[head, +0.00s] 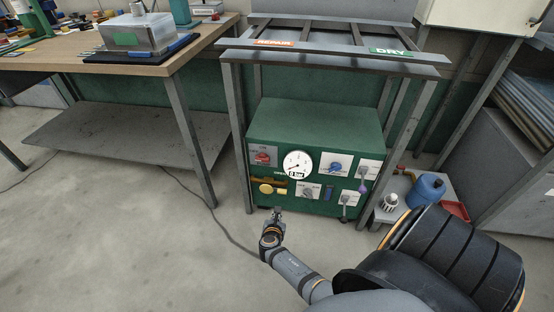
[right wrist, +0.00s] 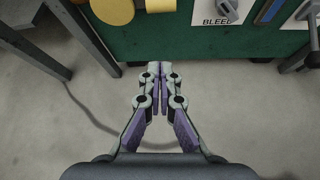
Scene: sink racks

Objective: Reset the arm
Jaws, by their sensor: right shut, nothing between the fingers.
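My right gripper (head: 276,214) is low in front of the green control box (head: 315,122), near its lower left. In the right wrist view the gripper (right wrist: 158,70) has its fingertips together, with nothing between them. The box front carries a red knob, a round gauge (head: 297,164), a blue knob, a yellow knob (head: 265,189) and several other controls. The yellow knob shows at the top of the right wrist view (right wrist: 112,10), with a "BLEED" plate (right wrist: 220,10) to its right. I cannot tell whether the fingertips touch the box. My left gripper is out of view.
A metal rack (head: 330,52) with "REPAIR" and "DRY" labels stands over the box, its legs (head: 237,140) at the sides. A wooden workbench (head: 150,64) is at the left. A blue jug (head: 425,191) stands at the right. The floor (head: 130,240) at front left is clear except for a cable.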

